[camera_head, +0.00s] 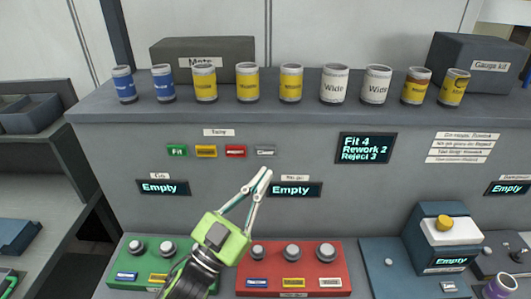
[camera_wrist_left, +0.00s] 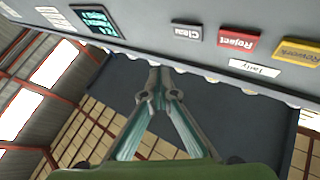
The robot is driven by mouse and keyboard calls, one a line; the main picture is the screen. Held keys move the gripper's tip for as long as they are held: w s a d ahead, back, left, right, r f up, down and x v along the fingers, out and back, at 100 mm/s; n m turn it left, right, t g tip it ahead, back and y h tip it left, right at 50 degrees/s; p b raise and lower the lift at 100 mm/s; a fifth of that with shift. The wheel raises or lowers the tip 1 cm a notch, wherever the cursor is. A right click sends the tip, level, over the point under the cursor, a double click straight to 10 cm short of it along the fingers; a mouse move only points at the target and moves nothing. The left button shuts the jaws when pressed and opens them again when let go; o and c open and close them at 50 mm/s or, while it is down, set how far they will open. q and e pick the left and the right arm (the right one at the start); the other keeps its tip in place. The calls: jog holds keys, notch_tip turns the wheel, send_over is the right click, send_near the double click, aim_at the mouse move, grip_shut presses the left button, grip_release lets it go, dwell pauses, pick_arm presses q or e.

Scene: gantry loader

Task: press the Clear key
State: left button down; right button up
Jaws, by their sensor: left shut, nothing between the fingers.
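The Clear key (camera_head: 265,151) is a small grey key at the right end of a row on the grey panel, beside the red Reject key (camera_head: 235,151). In the left wrist view the Clear key (camera_wrist_left: 187,32) reads upside down, above and slightly right of the fingertips. My left gripper (camera_head: 265,173) is shut and empty. Its tips are just below the Clear key in the head view, and I see a gap between them in the picture. In the left wrist view the gripper (camera_wrist_left: 160,72) points toward the panel; contact is not visible. My right gripper is not in view.
A yellow Rework key (camera_head: 206,151) and a green Fit key (camera_head: 177,151) complete the row. A display (camera_head: 366,148) reads Fit 4, Rework 2, Reject 3. Several cans stand on the ledge above. A green tray (camera_head: 128,252) and a red tray (camera_head: 336,250) lie below.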

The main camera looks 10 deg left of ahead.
aim_at(271, 147)
pick_arm(q)
jog(key=shift+w+a, duration=0.25)
jog(key=shift+w, duration=1.05)
jog(key=shift+w+a, duration=0.25)
jog(key=shift+w, duration=1.05)
jog(key=shift+w, duration=0.15)
jog(key=shift+w+a, duration=0.1)
jog(key=shift+w, duration=0.2)
jog(key=shift+w+a, duration=0.1)
jog(key=shift+w, duration=0.25)
jog(key=shift+s, duration=0.15)
jog(key=shift+s+d, duration=0.2)
jog(key=shift+s, duration=0.45)
jog(key=shift+f, duration=0.1)
jog(key=s, duration=0.2)
jog(key=s+d+p, duration=0.1)
jog(key=s, duration=0.1)
jog(key=shift+s, duration=0.4)
